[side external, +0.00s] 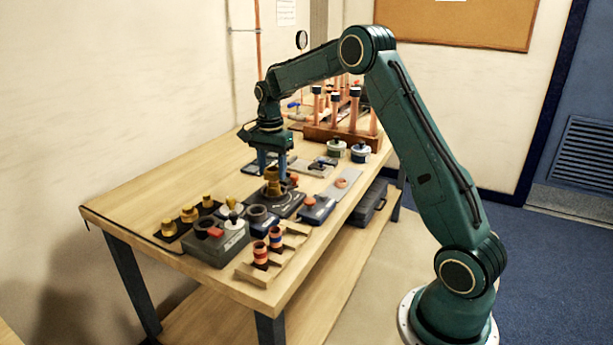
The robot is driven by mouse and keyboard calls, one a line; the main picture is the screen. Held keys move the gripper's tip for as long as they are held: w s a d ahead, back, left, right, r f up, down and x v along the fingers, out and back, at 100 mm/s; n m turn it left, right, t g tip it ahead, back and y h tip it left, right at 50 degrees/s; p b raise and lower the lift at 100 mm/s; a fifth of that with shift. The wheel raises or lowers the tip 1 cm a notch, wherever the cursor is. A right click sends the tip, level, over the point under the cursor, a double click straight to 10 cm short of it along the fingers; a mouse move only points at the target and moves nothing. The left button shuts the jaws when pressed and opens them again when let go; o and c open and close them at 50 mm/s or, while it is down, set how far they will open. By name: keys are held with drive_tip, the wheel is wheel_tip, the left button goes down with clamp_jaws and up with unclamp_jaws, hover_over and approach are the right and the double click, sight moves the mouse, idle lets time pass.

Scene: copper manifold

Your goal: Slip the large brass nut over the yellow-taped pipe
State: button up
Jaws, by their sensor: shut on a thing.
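My gripper (273,170) points straight down over the middle of the bench, with its blue fingers shut on a brass piece (272,184). It looks like the large brass nut, but it is small in this view and partly hidden by the fingers. The brass piece is just above or touching a dark block (284,205); I cannot tell which. Several copper pipes (373,122) stand upright in a wooden rack at the back right, some with dark tops. I cannot make out yellow tape on any of them.
Several brass fittings (188,214) stand on a black strip at the left. A grey box with a red part (218,240) and a wooden holder with banded copper pieces (262,270) are at the front. Two round tins (360,152) stand before the rack. The bench's far left is clear.

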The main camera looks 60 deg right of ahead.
drive_tip(key=shift+f, duration=0.6)
idle(0.8)
drive_tip(key=o, duration=1.5)
drive_tip(key=shift+r, duration=0.1)
drive_tip(key=shift+r, duration=3.9)
